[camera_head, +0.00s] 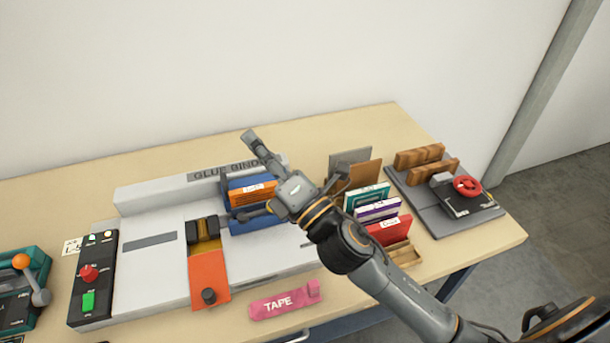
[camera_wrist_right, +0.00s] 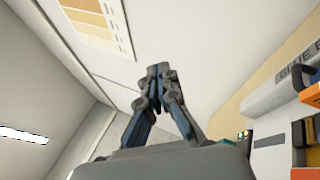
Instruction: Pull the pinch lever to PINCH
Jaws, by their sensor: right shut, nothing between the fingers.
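The long grey glue binder (camera_head: 145,205) lies on the table with a blue clamp (camera_head: 250,226) holding an orange book (camera_head: 252,192). A grey lever with an orange ball knob (camera_head: 21,261) stands on a teal device at the far left, partly cut off by the frame. I cannot read a PINCH mark, so I cannot tell which part is the pinch lever. My right gripper (camera_head: 249,136) is shut and empty, above the binder's back edge by the clamp. The right wrist view shows its fingers together (camera_wrist_right: 158,72). The arm hides part of the clamp. My left gripper is not in view.
A control panel (camera_head: 93,262) with a red knob and green switch sits at the binder's left. An orange plate (camera_head: 209,278) with a black knob and a pink TAPE piece (camera_head: 285,300) lie in front. Several books (camera_head: 377,210) and a red-wheeled device (camera_head: 467,186) stand right.

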